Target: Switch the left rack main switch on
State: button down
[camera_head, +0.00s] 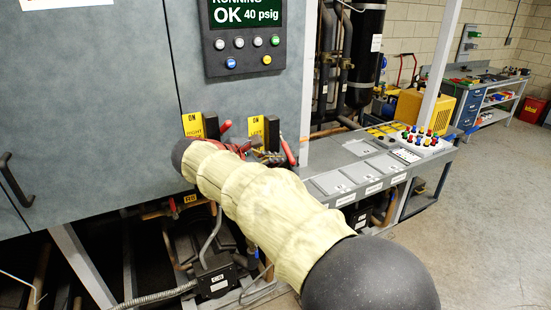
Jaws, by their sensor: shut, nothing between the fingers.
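The left-hand yellow ON plate (200,125) on the grey cabinet reads RIGHT. A second yellow ON plate (256,127) is to its right, its lower word hidden; a black upright part stands beside it. A red-tipped handle (226,127) is beside the RIGHT plate, and a red handle (288,151) is right of the second plate. My sleeved arm crosses from the lower right. What seems to be my gripper (270,157), dark red and black, shows just above the sleeve, shut, below the second plate and close to the red handle. Contact and the switch position cannot be told.
A display panel (243,35) above reads OK 40 psig. A grey control bench (350,150) with colored buttons is to the right. Pipes and a black box (217,282) lie below the cabinet. Open floor (490,210) is at the far right.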

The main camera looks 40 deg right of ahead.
jog(key=shift+s+a+r+p, duration=0.1)
jog(key=shift+s+r+p, duration=0.25)
jog(key=shift+r+p, duration=0.4)
jog(key=shift+s+r+p, duration=0.35)
jog(key=shift+r+p, duration=0.1)
jog(key=shift+p, duration=0.5)
jog(key=v, duration=1.2)
